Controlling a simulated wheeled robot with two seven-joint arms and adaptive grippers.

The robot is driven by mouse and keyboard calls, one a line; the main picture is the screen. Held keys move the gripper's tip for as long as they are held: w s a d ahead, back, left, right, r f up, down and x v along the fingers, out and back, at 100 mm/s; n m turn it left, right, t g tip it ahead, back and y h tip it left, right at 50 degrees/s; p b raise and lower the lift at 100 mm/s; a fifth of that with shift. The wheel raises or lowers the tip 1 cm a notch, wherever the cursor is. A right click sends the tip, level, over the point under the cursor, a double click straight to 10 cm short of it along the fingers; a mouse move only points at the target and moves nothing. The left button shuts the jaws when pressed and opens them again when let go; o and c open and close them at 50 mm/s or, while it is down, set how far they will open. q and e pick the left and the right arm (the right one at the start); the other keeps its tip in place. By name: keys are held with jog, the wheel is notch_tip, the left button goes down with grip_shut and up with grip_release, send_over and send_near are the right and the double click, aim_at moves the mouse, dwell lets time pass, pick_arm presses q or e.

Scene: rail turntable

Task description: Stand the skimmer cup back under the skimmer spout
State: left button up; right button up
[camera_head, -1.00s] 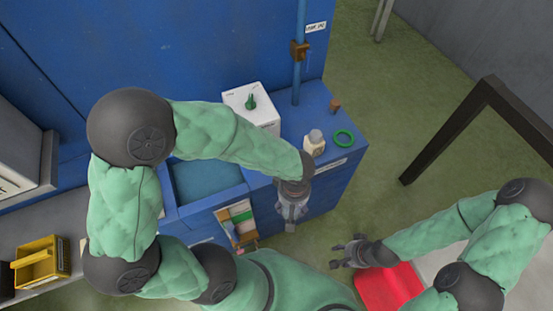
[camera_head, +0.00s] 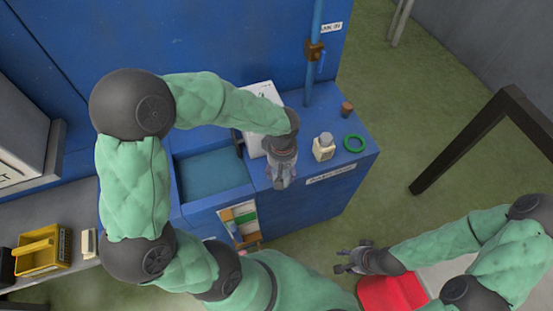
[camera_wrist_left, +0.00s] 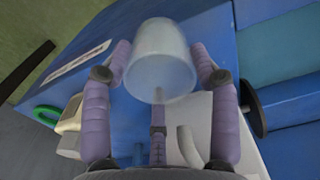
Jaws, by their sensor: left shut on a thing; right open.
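A clear, frosted cup (camera_wrist_left: 160,62) is between the fingers of my left gripper (camera_wrist_left: 162,80) in the left wrist view. In the head view my left gripper (camera_head: 281,178) is over the front part of the blue bench top, just in front of the white box (camera_head: 262,100); the cup is hard to make out there. A dark disc (camera_wrist_left: 251,108) on a shaft is beside the box in the left wrist view. I cannot clearly make out the spout; a pale curved part (camera_wrist_left: 187,146) shows behind the fingers. My right gripper (camera_head: 350,262) is open and empty, low at the right.
A cream bottle (camera_head: 323,149), a green ring (camera_head: 354,143) and a small brown object (camera_head: 347,109) stand on the bench's right part. A blue pipe (camera_head: 315,60) rises behind. An open basin (camera_head: 212,178) lies left of my left gripper. A yellow caddy (camera_head: 40,255) is far left.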

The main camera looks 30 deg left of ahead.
pick_arm(q)
jog(key=w+a, duration=0.3)
jog(key=shift+a+b, duration=0.3)
jog(key=shift+b, duration=0.05)
jog(key=shift+d+f, duration=0.1)
jog(key=shift+f, duration=0.15)
jog(key=shift+f+b, duration=0.15)
jog(key=shift+b, duration=0.25)
jog(key=o, duration=1)
jog(key=shift+o, duration=0.2)
notch_tip(320, 180, up, 12)
jog(key=p, duration=0.4)
